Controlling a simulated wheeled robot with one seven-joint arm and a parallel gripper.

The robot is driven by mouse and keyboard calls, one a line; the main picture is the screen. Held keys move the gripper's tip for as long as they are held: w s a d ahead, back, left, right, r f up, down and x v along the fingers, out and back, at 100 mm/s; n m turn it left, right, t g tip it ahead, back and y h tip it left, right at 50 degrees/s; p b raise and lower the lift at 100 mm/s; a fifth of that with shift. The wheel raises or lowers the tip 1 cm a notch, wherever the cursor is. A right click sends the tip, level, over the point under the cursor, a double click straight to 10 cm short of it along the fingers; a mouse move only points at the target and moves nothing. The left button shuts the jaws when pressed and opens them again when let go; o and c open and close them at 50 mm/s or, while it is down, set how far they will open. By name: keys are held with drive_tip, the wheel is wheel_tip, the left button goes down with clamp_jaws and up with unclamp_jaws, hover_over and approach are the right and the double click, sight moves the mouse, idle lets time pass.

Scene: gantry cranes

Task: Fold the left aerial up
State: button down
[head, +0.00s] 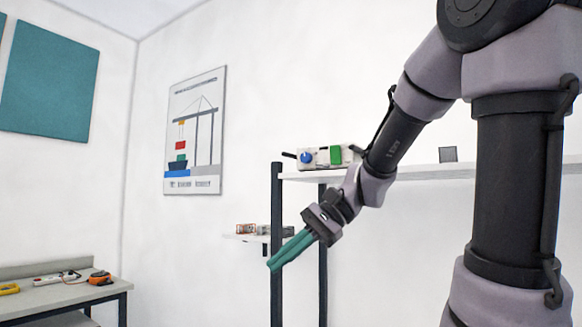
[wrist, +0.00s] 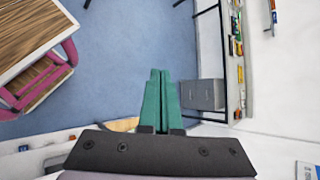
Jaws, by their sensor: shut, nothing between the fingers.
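A pale box-like device (head: 322,158) with a blue knob and a green panel stands on the white shelf in the head view. A short black rod (head: 289,155), which looks like the left aerial, sticks out from its left side and lies nearly level. Another dark rod shows at its right end, close to my arm in the picture. My gripper (head: 271,266) has teal fingers pressed together and empty. It points down and left, below the device in the picture and apart from it. In the wrist view my gripper (wrist: 160,72) is over the floor; the device is not clearly seen there.
The white shelf (head: 420,172) has dark posts and carries a small grey square (head: 448,154). A lower shelf (head: 245,237) holds small items. A workbench (head: 60,292) stands at left with tools. The wrist view shows a wooden-topped table (wrist: 25,35), a grey cabinet (wrist: 203,95) and open blue floor.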

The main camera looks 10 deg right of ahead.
drive_tip(key=w+r+m+t+y, duration=0.3)
drive_tip(key=w+r+m+y, duration=0.55)
drive_tip(key=w, duration=0.55)
drive_tip(key=w+d+r+m+t, duration=0.2)
drive_tip(key=w+d+m+t, duration=0.8)
drive_tip(key=w+d+t, duration=0.2)
drive_tip(key=d+t, duration=0.2)
drive_tip(key=t, duration=0.1)
drive_tip(key=shift+w+d+t, duration=0.15)
drive_tip(key=shift+d+t, duration=0.1)
drive_tip(key=shift+t, duration=0.05)
drive_tip(key=s+d+r+x, duration=0.1)
drive_tip(key=r+x, duration=0.1)
drive_tip(key=x, duration=1)
drive_tip(key=shift+r, duration=0.4)
